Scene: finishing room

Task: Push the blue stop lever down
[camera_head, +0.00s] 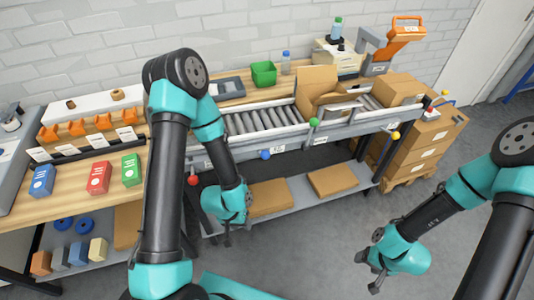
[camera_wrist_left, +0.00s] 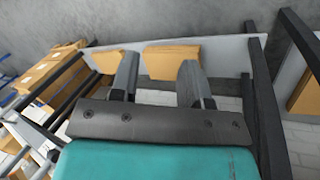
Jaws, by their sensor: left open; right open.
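The blue stop lever (camera_head: 266,154) shows as a blue ball knob on the front side of the roller conveyor, left of the middle of the head view. My left gripper (camera_head: 227,240) hangs below and left of the knob, in front of the lower shelf and apart from the lever. In the left wrist view its two fingers (camera_wrist_left: 157,80) stand apart with nothing between them. The blue lever does not show in that view. My right gripper (camera_head: 371,279) is open and empty over the floor at the lower right, far from the lever.
Red (camera_head: 193,180), green (camera_head: 315,122) and yellow (camera_head: 395,135) knobs sit along the same conveyor (camera_head: 250,122). An open carton (camera_head: 318,82) is on the rollers. Flat cardboard (camera_head: 332,180) lies on the shelf below. Stacked cartons (camera_head: 425,140) stand at right. The floor in front is clear.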

